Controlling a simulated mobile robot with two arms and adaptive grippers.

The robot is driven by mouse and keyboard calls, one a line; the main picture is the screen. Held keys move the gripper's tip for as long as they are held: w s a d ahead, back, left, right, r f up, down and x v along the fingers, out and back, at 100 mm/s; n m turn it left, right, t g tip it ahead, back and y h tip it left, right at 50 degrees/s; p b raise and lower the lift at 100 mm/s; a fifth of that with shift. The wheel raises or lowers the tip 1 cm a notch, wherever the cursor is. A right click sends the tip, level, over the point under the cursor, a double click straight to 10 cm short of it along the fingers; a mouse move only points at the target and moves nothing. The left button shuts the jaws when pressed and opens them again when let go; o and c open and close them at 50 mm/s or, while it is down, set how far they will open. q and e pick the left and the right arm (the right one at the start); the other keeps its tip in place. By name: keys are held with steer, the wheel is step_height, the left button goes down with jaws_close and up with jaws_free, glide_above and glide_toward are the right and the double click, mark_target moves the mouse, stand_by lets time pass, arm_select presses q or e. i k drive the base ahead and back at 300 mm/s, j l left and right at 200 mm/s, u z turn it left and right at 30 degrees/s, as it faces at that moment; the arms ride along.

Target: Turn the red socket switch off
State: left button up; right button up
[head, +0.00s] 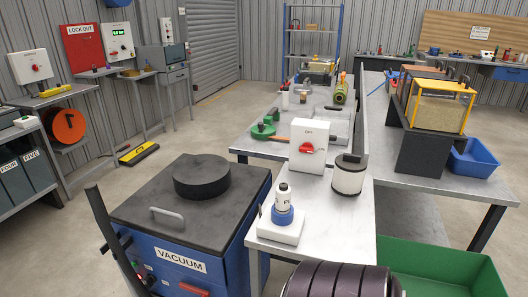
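The handle lies roughly sideways, and I cannot tell whether that is on or off. I cannot tell from the picture which one is the socket switch. A white block with a round blue fitting (281,216) sits at the bench's near corner. Neither of my grippers is in view.
A blue vacuum unit (185,225) with a dark top stands left of the bench end. A white and black canister (348,178) stands right of the near switch box. A dark ribbed cylinder (340,281) and a green bin (440,262) are in front.

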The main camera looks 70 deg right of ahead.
mark_target(308, 147)
steer(key=z, duration=2.5)
steer(key=i+l+u, duration=0.1)
steer(key=l+u, duration=0.4)
steer(key=l, duration=1)
